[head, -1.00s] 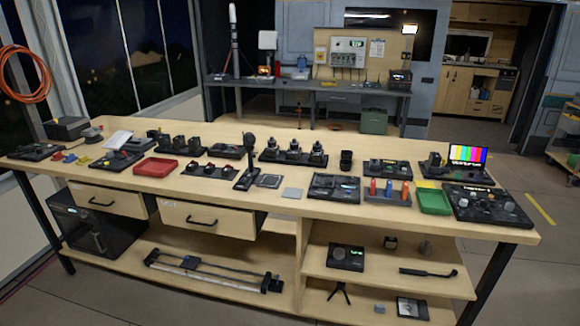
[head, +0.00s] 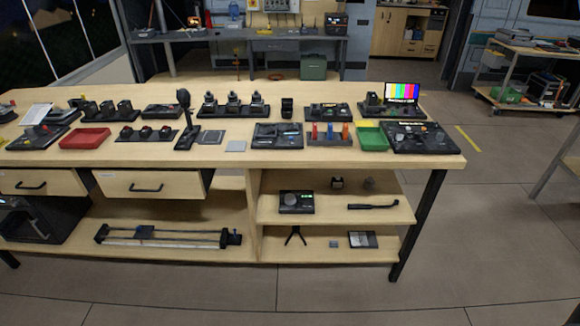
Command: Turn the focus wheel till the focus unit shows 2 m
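A dark unit (head: 296,202) with a round knob and a small greenish display lies on the upper right shelf under the table. A larger dark panel (head: 421,138) with round controls sits at the table's right end. I cannot tell which of these is the focus unit. The display figures are too small to read. Neither of my grippers is in view.
The long wooden table (head: 350,167) holds several dark devices, a red tray (head: 85,138), a green tray (head: 372,139) and a colour-bar screen (head: 402,92). Two drawers (head: 150,184) show slightly open. A slider rail (head: 165,237) lies on the low shelf. The floor in front is clear.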

